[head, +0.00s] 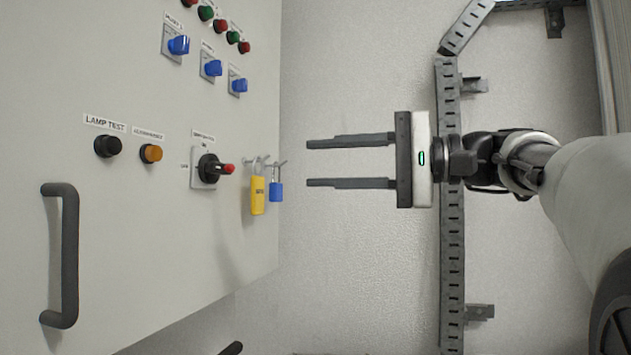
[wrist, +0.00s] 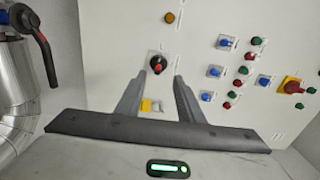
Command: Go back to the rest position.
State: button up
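My gripper (head: 310,163) is open and empty in the head view, with its two fingers apart and pointing left towards the cabinet panel (head: 130,220). It is held in the air and touches nothing that I can see. In the wrist view my gripper (wrist: 160,82) also shows open, with the black rotary switch with a red tip (wrist: 158,64) seen between and beyond the fingertips. The same rotary switch (head: 210,169) is on the panel in the head view, left of the fingers.
A yellow padlock (head: 257,195) and a blue padlock (head: 276,191) hang beside the switch. A dark handle (head: 70,255) sticks out of the panel at lower left. A slotted metal rail (head: 452,240) runs along the wall behind my arm. A silver pipe (wrist: 15,85) shows in the wrist view.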

jog(key=shift+f, duration=0.1)
jog(key=s+f+m+h, duration=0.15)
jog(key=f+h, duration=0.25)
jog(key=f, duration=0.7)
jog(key=s+f+h, duration=0.3)
jog(key=f+h, duration=0.1)
jog(key=f, duration=0.7)
jog(key=s+d+f+n+h, duration=0.3)
jog(key=s+d+f+h, duration=0.3)
jog(key=f, duration=0.5)
jog(key=s+d+f+n+h, duration=0.2)
jog(key=s+d+f+h, duration=0.1)
jog(key=s+f, duration=0.6)
notch_tip(320, 180, up, 15)
jog(key=w+p, duration=0.1)
jog(key=p, duration=1.5)
jog(key=shift+w+f, duration=0.15)
jog(key=shift+w, duration=0.1)
